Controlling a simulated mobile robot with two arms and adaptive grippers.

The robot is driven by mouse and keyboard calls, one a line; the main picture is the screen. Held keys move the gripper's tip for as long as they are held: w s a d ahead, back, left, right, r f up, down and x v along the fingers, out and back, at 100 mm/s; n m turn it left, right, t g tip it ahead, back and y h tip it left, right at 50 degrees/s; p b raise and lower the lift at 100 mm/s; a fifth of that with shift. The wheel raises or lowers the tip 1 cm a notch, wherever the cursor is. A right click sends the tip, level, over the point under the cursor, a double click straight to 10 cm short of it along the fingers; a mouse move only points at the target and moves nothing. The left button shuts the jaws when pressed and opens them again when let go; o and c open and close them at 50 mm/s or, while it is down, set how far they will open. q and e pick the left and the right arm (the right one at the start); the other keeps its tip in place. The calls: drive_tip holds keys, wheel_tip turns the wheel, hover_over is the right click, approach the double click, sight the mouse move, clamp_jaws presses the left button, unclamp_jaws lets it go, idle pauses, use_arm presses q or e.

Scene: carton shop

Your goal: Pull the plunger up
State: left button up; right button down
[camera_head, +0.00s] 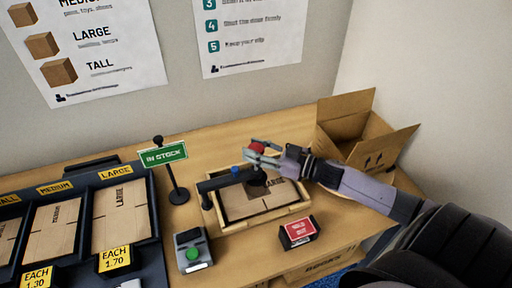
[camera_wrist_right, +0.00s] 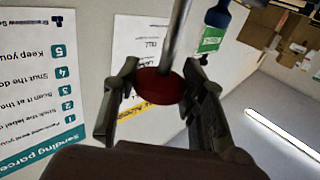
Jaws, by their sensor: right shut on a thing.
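The plunger has a red round knob (camera_head: 257,147), which also shows as a dark red disc (camera_wrist_right: 158,87) with a grey rod (camera_wrist_right: 174,38) in the right wrist view. My right gripper (camera_head: 258,153) is shut on the red knob, with a finger on each side of it. The plunger stands over a wooden tray (camera_head: 305,207) holding a flat carton marked LARGE (camera_head: 243,206). A dark arm with a blue cap (camera_head: 236,171) reaches over the tray from its left. The lower end of the plunger is partly hidden. My left gripper is not in view.
A green IN STOCK sign (camera_head: 163,154) stands left of the tray. A grey box with a green button (camera_head: 193,253) and a red-topped box (camera_head: 298,231) are in front. An open carton (camera_head: 350,125) is at the right. Carton bins (camera_head: 122,214) fill the left.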

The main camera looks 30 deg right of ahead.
drive_tip(key=shift+w+r, duration=0.1)
drive_tip(key=shift+r, duration=0.25)
drive_tip(key=c, duration=1.3)
unclamp_jaws()
drive_tip(key=shift+c, duration=0.2)
drive_tip(key=o, duration=0.4)
drive_tip(key=shift+f, duration=0.1)
drive_tip(key=v, duration=1.2)
drive_tip(key=shift+f, duration=0.1)
